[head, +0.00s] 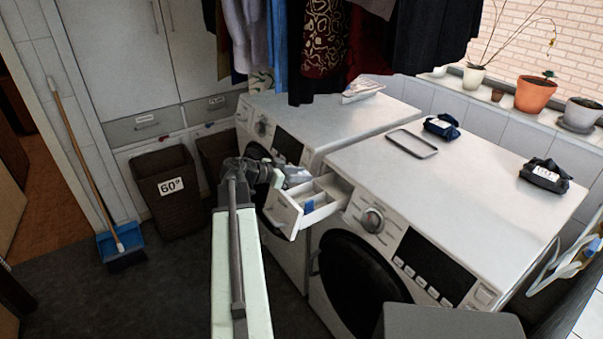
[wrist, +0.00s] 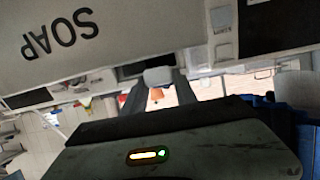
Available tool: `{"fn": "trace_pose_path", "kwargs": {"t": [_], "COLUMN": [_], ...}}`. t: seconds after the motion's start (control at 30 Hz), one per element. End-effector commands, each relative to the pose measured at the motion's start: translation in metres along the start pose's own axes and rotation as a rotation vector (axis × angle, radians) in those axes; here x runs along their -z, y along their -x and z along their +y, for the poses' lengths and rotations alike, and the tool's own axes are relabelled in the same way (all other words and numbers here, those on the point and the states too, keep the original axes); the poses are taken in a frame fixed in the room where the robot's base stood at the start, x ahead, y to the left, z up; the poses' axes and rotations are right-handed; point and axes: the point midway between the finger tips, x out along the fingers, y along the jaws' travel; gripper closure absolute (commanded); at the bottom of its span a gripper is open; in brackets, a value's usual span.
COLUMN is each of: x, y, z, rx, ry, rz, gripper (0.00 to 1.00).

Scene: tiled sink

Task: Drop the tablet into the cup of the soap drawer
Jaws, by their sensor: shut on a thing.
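The soap drawer (head: 290,217) is pulled out from the front of the right washing machine, with pale compartments and a small blue part (head: 308,206) inside. Its front, lettered SOAP, shows upside down in the wrist view (wrist: 60,40). My gripper (head: 297,177) is above the drawer, toward its far left side in the head view. In the wrist view, my gripper's dark fingers (wrist: 159,88) are shut on a pale, rounded tablet (wrist: 158,76). The tablet cannot be made out clearly in the head view. I cannot tell which compartment lies below it.
The right washing machine (head: 470,170) has a grey tray (head: 411,143) and dark packets (head: 545,175) on top. The left machine (head: 330,120) stands behind the drawer. Clothes (head: 325,40) hang above. Brown bins (head: 166,190) and a broom (head: 85,165) stand left, with open floor in front.

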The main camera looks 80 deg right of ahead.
Motion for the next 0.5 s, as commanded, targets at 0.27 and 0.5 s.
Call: {"fn": "trace_pose_path", "kwargs": {"t": [0.27, 0.5], "x": [0.0008, 0.0018], "y": [0.0, 0.005], "z": [0.0001, 0.0002], "rx": [0.0, 0.0], "ry": [0.0, 0.0], "rz": [0.0, 0.0], "gripper": [0.41, 0.41]}}
